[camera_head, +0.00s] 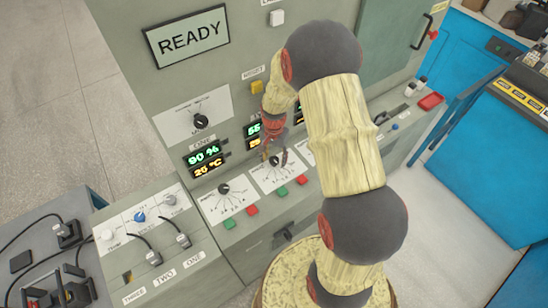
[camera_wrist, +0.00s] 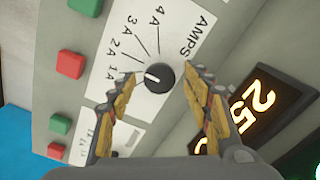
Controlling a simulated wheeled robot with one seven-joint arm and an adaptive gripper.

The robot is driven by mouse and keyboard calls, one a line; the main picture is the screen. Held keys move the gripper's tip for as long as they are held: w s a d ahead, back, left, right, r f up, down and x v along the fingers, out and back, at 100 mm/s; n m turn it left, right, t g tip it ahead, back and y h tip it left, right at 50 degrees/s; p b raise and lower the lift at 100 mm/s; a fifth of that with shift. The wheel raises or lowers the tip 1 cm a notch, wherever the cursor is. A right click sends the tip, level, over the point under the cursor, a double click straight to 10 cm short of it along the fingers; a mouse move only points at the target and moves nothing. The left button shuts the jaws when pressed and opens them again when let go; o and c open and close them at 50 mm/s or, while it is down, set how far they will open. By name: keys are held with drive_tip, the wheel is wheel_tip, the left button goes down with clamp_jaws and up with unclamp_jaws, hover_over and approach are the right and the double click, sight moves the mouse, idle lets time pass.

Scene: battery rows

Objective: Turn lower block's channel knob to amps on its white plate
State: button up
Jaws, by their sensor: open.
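A black channel knob (camera_wrist: 159,77) sits on a white plate (camera_wrist: 172,52) marked 1A, 2A, 3A, 4A and AMPS in the wrist view. The knob's white mark points left, toward the 1A end of the scale and away from AMPS. My gripper (camera_wrist: 160,70) is open, with one finger on each side of the knob. Contact with the knob cannot be told. In the head view my gripper (camera_head: 274,150) is over the middle plate (camera_head: 268,181), and the knob (camera_head: 274,160) shows between the fingers.
An orange-lit display (camera_wrist: 258,103) lies close to the right finger. Red and green buttons (camera_head: 282,191) line the panel below the plates. A similar knob (camera_head: 224,188) is on the plate to the left. A grey box with cables (camera_head: 150,238) stands at lower left.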

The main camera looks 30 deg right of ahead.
sight(274, 160)
drive_tip(key=shift+r, duration=0.1)
wheel_tip(274, 160, up, 12)
idle(0.5)
idle(0.5)
drive_tip(key=s+a+r+n+t+b, duration=0.2)
drive_tip(key=s+a+r+n, duration=0.3)
drive_tip(key=s+a+r, duration=0.2)
drive_tip(key=s+a+r+n+t+b, duration=0.3)
drive_tip(key=s+a+r+n, duration=0.3)
drive_tip(key=s+r, duration=0.5)
drive_tip(key=s+a, duration=0.1)
drive_tip(key=s, duration=0.1)
drive_tip(key=shift+s+n+t, duration=0.3)
